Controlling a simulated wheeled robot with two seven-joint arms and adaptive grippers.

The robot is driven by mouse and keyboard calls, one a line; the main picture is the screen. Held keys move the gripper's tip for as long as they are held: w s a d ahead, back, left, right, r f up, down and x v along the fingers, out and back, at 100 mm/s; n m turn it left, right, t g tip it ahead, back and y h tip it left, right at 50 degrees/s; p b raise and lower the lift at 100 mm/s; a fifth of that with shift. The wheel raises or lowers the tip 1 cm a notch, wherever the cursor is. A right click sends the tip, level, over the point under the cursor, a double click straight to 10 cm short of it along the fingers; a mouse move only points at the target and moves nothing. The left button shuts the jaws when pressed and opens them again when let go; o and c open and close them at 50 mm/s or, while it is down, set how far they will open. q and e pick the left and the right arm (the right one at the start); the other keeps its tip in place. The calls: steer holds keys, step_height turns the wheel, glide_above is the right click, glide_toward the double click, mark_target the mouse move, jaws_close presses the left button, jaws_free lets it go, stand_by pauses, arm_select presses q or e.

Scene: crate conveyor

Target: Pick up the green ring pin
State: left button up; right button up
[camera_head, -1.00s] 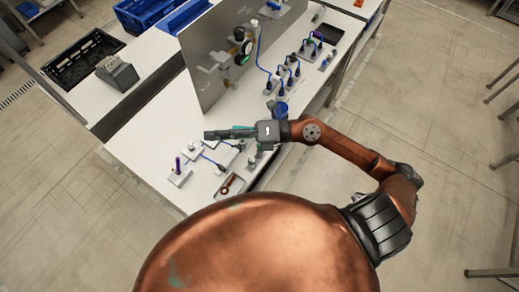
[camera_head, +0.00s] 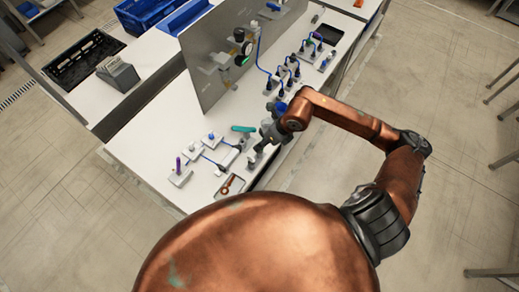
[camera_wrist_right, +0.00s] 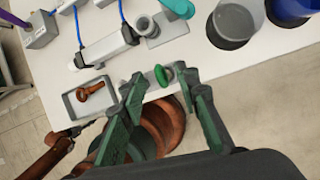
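The green ring pin (camera_wrist_right: 163,75) shows in the right wrist view as a green disc on a small grey mount at the table edge. My right gripper (camera_wrist_right: 166,92) is open, with one dark green finger on each side of the pin's line and the pin just past the fingertips. No contact with the pin is visible. In the head view the right gripper (camera_head: 265,138) points down over the table's right edge, and I cannot make out the pin there. My left gripper is in neither view.
A grey tray with a copper-coloured part (camera_wrist_right: 90,92) lies left of the pin. A white cylinder unit (camera_wrist_right: 105,48), a teal handle (camera_wrist_right: 180,8), a grey cup (camera_wrist_right: 232,22) and a blue cup (camera_wrist_right: 290,10) stand close by. An upright metal panel (camera_head: 212,75) stands farther back.

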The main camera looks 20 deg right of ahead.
steer(key=shift+x, duration=1.6)
steer(key=shift+c, duration=0.2)
jaws_close()
